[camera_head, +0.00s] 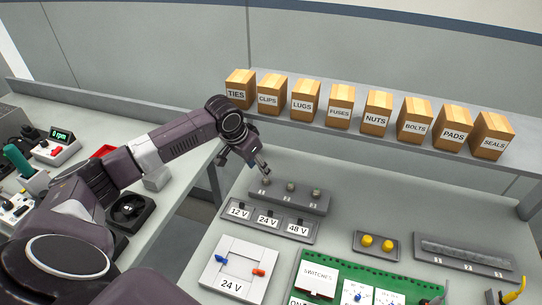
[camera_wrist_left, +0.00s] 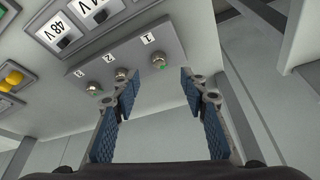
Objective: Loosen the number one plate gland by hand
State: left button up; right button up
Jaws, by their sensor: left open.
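A dark grey plate (camera_head: 290,201) carries three small metal glands in a row, with number labels in front of them. The number two gland (camera_wrist_left: 122,74) is partly behind a fingertip, and the number three gland (camera_wrist_left: 93,88) is farther left. My left gripper (camera_head: 261,169) is open and empty just above the plate's left end. In the wrist view its fingertips (camera_wrist_left: 160,88) stand either side of the number one gland; contact is not visible.
A voltage switch panel (camera_head: 267,221) lies in front of the plate. A yellow-button box (camera_head: 376,245) and a grey duct panel (camera_head: 468,256) are to the right. Labelled boxes such as TIES (camera_head: 240,90) line the shelf behind.

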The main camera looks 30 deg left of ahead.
aim_at(264, 180)
pick_arm(q)
jog(key=x, duration=0.2)
jog(key=shift+d+f+p, duration=0.15)
jog(key=shift+f+p, duration=0.25)
jog(key=shift+f, duration=0.05)
jog(key=shift+x, duration=1.2)
jog(key=shift+p+x, duration=0.3)
jog(key=shift+x, duration=0.55)
jog(key=shift+w+f, duration=0.1)
jog(key=shift+f, duration=0.1)
jog(key=shift+c, duration=1.1)
jog(key=c, duration=0.5)
grip_shut()
jog(key=shift+c, duration=0.4)
grip_release()
jog(key=shift+c, duration=1.4)
grip_shut()
pick_arm(e)
jog(key=s, duration=0.1)
jog(key=s+r, duration=0.1)
jog(key=s, duration=0.1)
jog(key=shift+a+r, duration=0.15)
jog(key=shift+a, duration=0.15)
